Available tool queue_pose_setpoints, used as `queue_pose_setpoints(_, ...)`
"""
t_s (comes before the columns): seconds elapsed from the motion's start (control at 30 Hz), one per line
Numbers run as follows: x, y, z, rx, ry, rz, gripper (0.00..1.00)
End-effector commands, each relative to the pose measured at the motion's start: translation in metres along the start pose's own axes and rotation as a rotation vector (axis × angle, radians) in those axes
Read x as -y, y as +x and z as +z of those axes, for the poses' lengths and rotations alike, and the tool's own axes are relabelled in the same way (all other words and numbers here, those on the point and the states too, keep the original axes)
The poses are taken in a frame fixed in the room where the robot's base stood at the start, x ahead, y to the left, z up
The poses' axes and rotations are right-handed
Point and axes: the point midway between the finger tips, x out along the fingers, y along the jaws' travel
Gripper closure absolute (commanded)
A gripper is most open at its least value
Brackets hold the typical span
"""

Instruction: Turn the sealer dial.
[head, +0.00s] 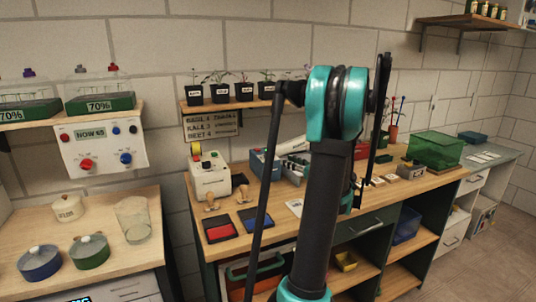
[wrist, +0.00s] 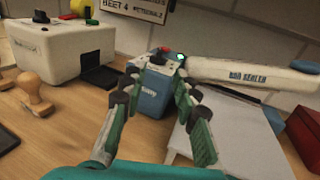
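The bag sealer has a blue body (wrist: 152,92) with a small label, a white arm (wrist: 250,75) lettered as a sealer, and a lit green lamp (wrist: 180,56) near the arm's left end. A dark, knob-like part (wrist: 160,54) sits on top of the body; I cannot tell for sure that it is the dial. In the head view the blue body (head: 262,163) stands on the bench, partly behind my arm. My gripper (wrist: 160,84) is open, its green fingers apart in front of the blue body. Nothing is held. Whether the fingers touch it is unclear.
A white machine (wrist: 62,52) with coloured buttons stands left of the sealer, with a wooden stamp (wrist: 33,92) before it. A red box (wrist: 304,135) lies at the right. A seedling shelf (head: 225,106) hangs above the bench. A green crate (head: 436,148) stands farther right.

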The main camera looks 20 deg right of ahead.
Motion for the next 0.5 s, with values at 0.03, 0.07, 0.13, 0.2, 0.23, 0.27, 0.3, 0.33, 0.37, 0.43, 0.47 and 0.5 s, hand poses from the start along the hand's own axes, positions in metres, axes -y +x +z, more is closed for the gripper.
queue_pose_setpoints(0.03, -0.001, 0.012, 0.0, 0.0, 0.0, 0.005, 0.7)
queue_pose_setpoints(0.07, -0.001, 0.018, 0.0, 0.0, 0.0, 0.005, 0.7)
queue_pose_setpoints(0.13, -0.001, 0.032, 0.0, -0.001, 0.0, 0.005, 0.7)
queue_pose_setpoints(0.2, -0.002, 0.046, 0.0, -0.001, 0.0, 0.005, 0.7)
queue_pose_setpoints(0.23, -0.001, 0.051, 0.0, -0.001, 0.0, 0.004, 0.7)
queue_pose_setpoints(0.27, -0.001, 0.058, 0.0, -0.001, -0.001, 0.004, 0.7)
queue_pose_setpoints(0.3, -0.001, 0.066, 0.0, -0.001, -0.001, 0.004, 0.7)
queue_pose_setpoints(0.33, -0.001, 0.071, 0.0, -0.001, -0.001, 0.004, 0.7)
queue_pose_setpoints(0.37, -0.001, 0.077, 0.0, -0.001, -0.001, 0.004, 0.7)
queue_pose_setpoints(0.43, -0.001, 0.09, 0.0, -0.001, -0.001, 0.004, 0.7)
queue_pose_setpoints(0.47, -0.001, 0.095, 0.0, -0.001, -0.001, 0.003, 0.7)
queue_pose_setpoints(0.5, -0.001, 0.101, 0.0, -0.001, -0.001, 0.004, 0.7)
